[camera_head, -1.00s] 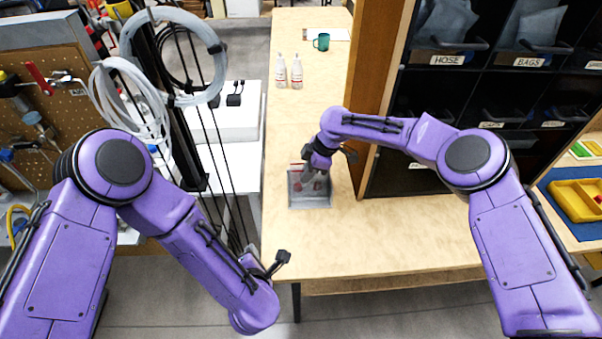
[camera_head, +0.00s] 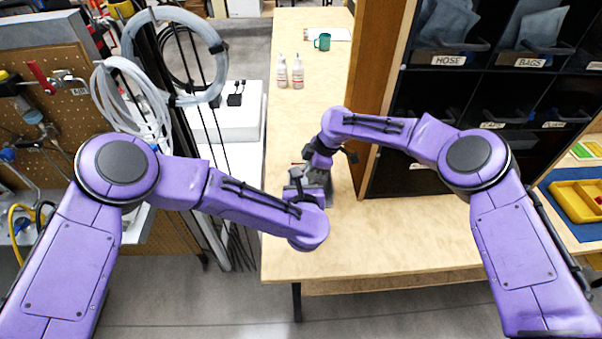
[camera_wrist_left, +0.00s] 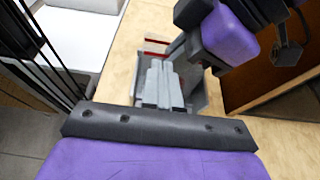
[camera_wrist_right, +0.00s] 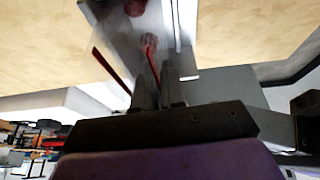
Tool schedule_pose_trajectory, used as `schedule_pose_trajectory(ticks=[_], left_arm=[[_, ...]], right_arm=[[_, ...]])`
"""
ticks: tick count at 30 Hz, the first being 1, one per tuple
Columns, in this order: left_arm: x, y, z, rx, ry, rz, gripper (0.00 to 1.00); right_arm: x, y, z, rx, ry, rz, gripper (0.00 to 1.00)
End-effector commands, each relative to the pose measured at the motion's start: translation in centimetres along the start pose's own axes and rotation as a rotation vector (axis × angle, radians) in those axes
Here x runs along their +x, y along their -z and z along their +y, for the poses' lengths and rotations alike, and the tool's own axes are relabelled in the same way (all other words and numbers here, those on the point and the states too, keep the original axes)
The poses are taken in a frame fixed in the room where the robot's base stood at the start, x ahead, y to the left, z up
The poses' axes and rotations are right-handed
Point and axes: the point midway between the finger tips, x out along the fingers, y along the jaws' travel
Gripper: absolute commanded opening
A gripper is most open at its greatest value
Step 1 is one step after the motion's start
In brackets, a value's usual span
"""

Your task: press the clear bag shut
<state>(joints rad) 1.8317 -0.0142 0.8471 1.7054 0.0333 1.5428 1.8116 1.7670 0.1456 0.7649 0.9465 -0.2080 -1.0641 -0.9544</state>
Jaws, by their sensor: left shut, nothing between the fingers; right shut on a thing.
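The clear bag (camera_wrist_right: 140,45) has a red strip along its mouth and dark red contents. My right gripper (camera_wrist_right: 160,88) is shut on it near the red strip. The red strip also shows in the left wrist view (camera_wrist_left: 155,42), beyond my left fingertips. My left gripper (camera_wrist_left: 160,68) is shut with nothing between its fingers, close in front of the bag and the right gripper. I cannot tell whether it touches the bag. In the head view both grippers meet over the table, and they hide most of the bag.
A grey tray (camera_wrist_left: 200,98) lies under the grippers on the wooden table (camera_head: 390,235). A wooden partition and shelf bins (camera_head: 465,70) stand close on the right. Two white bottles (camera_head: 298,72) and a green mug (camera_head: 322,42) stand farther back. The front table is clear.

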Motion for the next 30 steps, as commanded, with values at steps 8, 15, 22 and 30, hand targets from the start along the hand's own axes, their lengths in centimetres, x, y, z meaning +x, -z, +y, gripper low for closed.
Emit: schedule_pose_trajectory(ticks=[8, 15, 22, 30], left_arm=[[2.8, -0.9, 0.0, 0.0, 0.0, -0.001, 0.0], [2.9, -1.0, 0.0, 0.001, 0.001, 0.0, 0.0], [4.1, -1.4, 0.1, -0.004, -0.004, 0.045, 0.0], [4.5, -1.6, 0.2, 0.0, -0.004, 0.059, 0.0]], right_arm=[[-0.4, -0.1, 0.5, 0.002, -0.016, 0.001, 0.0], [-0.4, -0.1, 0.5, 0.002, -0.016, 0.001, 0.0], [-0.4, -0.1, 0.5, 0.002, -0.016, 0.001, 0.0], [-0.3, 0.1, 0.3, 0.0, -0.01, 0.002, 0.0]])
